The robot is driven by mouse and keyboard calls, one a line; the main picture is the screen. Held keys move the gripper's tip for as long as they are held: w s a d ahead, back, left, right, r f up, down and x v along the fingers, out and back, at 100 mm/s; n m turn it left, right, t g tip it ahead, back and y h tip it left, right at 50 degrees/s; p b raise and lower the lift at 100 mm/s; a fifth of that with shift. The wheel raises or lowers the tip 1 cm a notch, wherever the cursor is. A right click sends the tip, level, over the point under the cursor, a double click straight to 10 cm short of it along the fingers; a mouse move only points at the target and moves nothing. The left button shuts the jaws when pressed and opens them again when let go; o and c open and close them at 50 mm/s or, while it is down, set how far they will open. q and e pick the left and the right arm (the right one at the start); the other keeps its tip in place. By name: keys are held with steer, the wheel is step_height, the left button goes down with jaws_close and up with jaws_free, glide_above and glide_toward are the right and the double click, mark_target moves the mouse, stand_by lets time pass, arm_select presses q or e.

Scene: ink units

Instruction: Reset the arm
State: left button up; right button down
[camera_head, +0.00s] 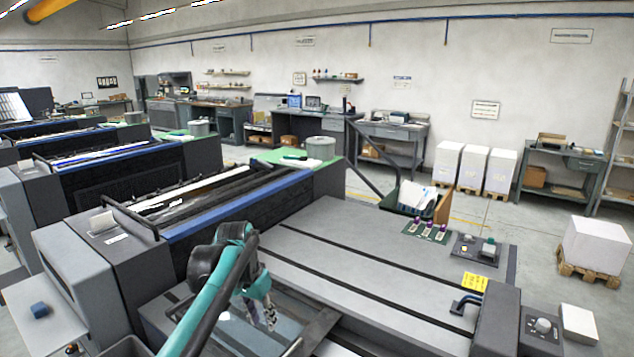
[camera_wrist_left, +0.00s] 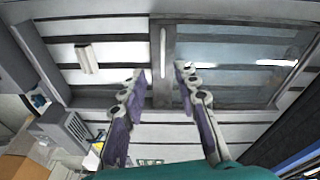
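My left arm, teal and black, comes in from the bottom of the head view. Its left gripper (camera_head: 268,318) points down over the near end of the grey press bed (camera_head: 340,240), above a framed, shiny panel (camera_head: 205,318). In the left wrist view the two purple-and-grey fingers of the left gripper (camera_wrist_left: 162,75) stand apart, with nothing between them. Below them are slatted grey surfaces and a glassy panel (camera_wrist_left: 230,62). I cannot tell how far the fingertips are from the surface. My right gripper is in neither view.
A blue-edged press unit (camera_head: 235,200) rises behind the arm. The middle of the bed is clear.

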arm_select(q)
steer(key=s+a+n+t, duration=0.2)
steer(key=s+t, duration=0.1)
steer(key=s, duration=1)
steer(key=s+a+f+n+t+b, duration=0.1)
steer(key=s+f, duration=0.3)
steer(key=s, duration=0.2)
steer(key=s+a+f+n+t+y, duration=0.1)
steer(key=s+f, duration=0.3)
steer(key=s, duration=0.2)
steer(key=shift+s+a+f+t+b, duration=0.2)
steer(key=shift+s+f+t+b, duration=0.1)
steer(key=shift+s+b, duration=0.1)
